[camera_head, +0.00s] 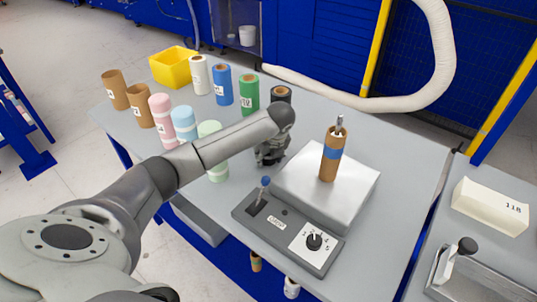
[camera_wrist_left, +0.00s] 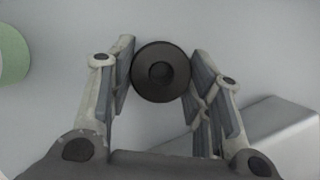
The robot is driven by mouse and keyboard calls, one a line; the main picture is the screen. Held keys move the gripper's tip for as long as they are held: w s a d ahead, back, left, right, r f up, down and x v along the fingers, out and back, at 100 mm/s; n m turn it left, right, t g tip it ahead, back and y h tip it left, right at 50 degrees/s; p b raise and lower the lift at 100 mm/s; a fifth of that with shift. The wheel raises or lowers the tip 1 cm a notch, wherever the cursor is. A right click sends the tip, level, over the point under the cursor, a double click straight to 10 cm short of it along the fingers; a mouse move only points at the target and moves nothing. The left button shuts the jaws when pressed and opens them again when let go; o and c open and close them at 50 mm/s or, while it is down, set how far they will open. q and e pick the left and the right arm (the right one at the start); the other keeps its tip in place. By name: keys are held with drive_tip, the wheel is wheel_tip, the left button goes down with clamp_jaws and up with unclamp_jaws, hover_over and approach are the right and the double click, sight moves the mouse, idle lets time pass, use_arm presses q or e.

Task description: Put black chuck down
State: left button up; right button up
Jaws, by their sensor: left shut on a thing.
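The black chuck (camera_wrist_left: 161,72) is a round black piece with a dark hole in its middle, seen end-on between the fingers in the left wrist view. My left gripper (camera_wrist_left: 160,75) is shut on it, with a finger on either side. In the head view my left gripper (camera_head: 268,157) points down over the grey table, left of the silver block. There the chuck is hidden or too dark to tell from the fingers. I cannot tell whether the chuck touches the table. My right gripper is not in view.
A silver block (camera_head: 311,196) carries a brown tube with a blue band (camera_head: 331,158). A control box (camera_head: 283,237) with a lever and knob stands in front. Several coloured rolls, a black roll (camera_head: 281,93) and a yellow bin (camera_head: 172,68) stand behind and left. The table's back right is clear.

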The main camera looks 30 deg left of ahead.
use_arm(q)
drive_tip(key=o, duration=1)
drive_tip(key=shift+r, duration=0.2)
drive_tip(key=shift+s+d+r, duration=0.1)
drive_tip(key=shift+d+r, duration=0.05)
drive_tip(key=shift+r, duration=0.2)
drive_tip(key=b+v, duration=0.2)
drive_tip(key=v, duration=0.9)
